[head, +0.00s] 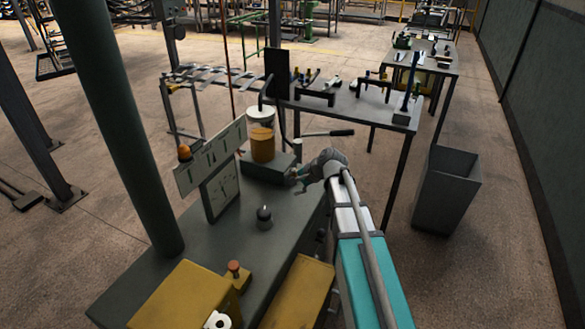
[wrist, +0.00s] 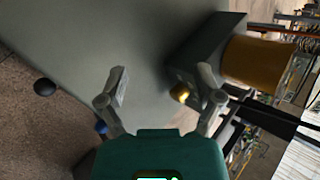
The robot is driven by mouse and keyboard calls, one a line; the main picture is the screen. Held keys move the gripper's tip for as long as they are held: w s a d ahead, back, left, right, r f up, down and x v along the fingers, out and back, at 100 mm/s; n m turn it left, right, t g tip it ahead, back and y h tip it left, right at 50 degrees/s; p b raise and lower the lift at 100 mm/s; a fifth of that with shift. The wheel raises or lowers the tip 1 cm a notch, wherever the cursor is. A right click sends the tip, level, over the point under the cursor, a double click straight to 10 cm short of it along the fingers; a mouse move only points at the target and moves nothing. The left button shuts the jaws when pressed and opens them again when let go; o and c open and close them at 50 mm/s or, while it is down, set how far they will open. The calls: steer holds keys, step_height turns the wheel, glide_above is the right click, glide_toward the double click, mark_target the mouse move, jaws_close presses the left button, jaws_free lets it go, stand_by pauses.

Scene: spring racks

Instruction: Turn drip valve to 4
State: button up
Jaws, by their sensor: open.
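The drip valve appears to be the small brass knob (wrist: 181,93) on the dark base block (wrist: 205,50) under the amber reservoir (wrist: 255,62) in the wrist view. In the head view the reservoir (head: 262,140) stands on its block (head: 262,170) at the back of the bench; the knob is hidden there. My gripper (wrist: 163,82) is open and empty. The knob lies between its fingers in the picture, close to the right finger; I cannot tell whether they touch. In the head view my gripper (head: 298,176) is at the block's right side. No valve numbers are readable.
A dial panel (head: 222,190) and a hanging rack (head: 210,158) stand left of the reservoir. A dark knob (head: 264,216) is on the bench, with yellow boxes (head: 180,303) in front. A black-handled lever (head: 330,133) is behind my gripper. A grey bin (head: 446,190) stands right.

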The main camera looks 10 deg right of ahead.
steer(key=s+d+r+n+g+h+p, duration=0.2)
steer(key=s+r+n+p, duration=0.3)
steer(key=s+r+p, duration=0.3)
steer(key=s+d+r+n+g+h+p, duration=0.2)
steer(key=s+r+n+h+p, duration=0.3)
steer(key=s+r+p, duration=0.4)
steer(key=s+g+p, duration=0.1)
steer(key=s+p, duration=0.2)
steer(key=s, duration=0.2)
steer(key=shift+s+p, duration=0.25)
steer(key=shift+p, duration=0.1)
steer(key=shift+d, duration=0.1)
